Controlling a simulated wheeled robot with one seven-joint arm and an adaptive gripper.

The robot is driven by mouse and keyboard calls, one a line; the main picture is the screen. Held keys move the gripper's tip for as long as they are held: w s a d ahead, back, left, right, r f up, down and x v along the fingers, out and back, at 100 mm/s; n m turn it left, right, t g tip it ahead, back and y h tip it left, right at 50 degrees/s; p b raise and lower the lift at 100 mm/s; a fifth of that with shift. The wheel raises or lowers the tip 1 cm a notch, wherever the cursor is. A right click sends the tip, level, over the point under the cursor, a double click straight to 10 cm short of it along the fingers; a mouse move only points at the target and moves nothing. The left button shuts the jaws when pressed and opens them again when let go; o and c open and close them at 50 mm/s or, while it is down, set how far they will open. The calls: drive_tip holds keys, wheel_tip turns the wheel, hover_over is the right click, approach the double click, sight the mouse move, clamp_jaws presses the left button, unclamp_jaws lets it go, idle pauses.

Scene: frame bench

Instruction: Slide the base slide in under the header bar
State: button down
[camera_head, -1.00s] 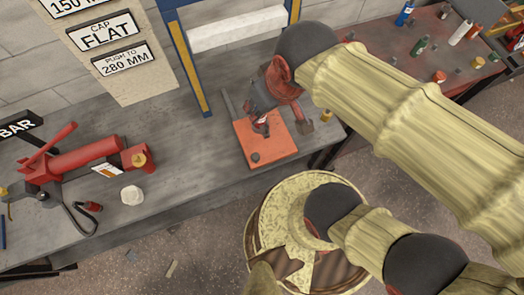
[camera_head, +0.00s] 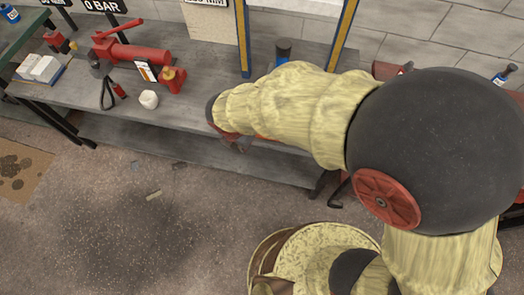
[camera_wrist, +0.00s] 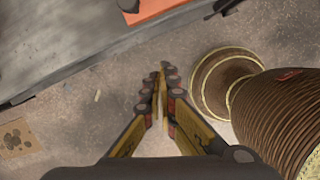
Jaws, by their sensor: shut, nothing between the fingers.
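The base slide, an orange-red plate (camera_wrist: 158,9), shows at the top edge of the wrist view, lying by the bench's front edge with a dark knob on it. In the head view my arm hides nearly all of it. The header bar (camera_head: 312,7) is a pale beam between two blue-and-yellow posts, cut by the top edge of the head view. My gripper (camera_wrist: 163,92) is shut and empty, its fingertips together over the floor in front of the bench, apart from the plate. In the head view it is mostly hidden by my arm.
A red hydraulic pump (camera_head: 135,55) with a hose and a white lump (camera_head: 148,99) stand on the bench (camera_head: 205,115) to the left. A dark blue cylinder (camera_head: 283,49) stands between the posts. The floor (camera_head: 110,215) in front is mostly clear.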

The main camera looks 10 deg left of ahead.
drive_tip(key=w+f+n+b, duration=0.4)
drive_tip(key=w+f+b, duration=0.2)
drive_tip(key=f, duration=0.3)
drive_tip(key=shift+w+a+f, duration=0.15)
drive_tip(key=shift+w, duration=0.45)
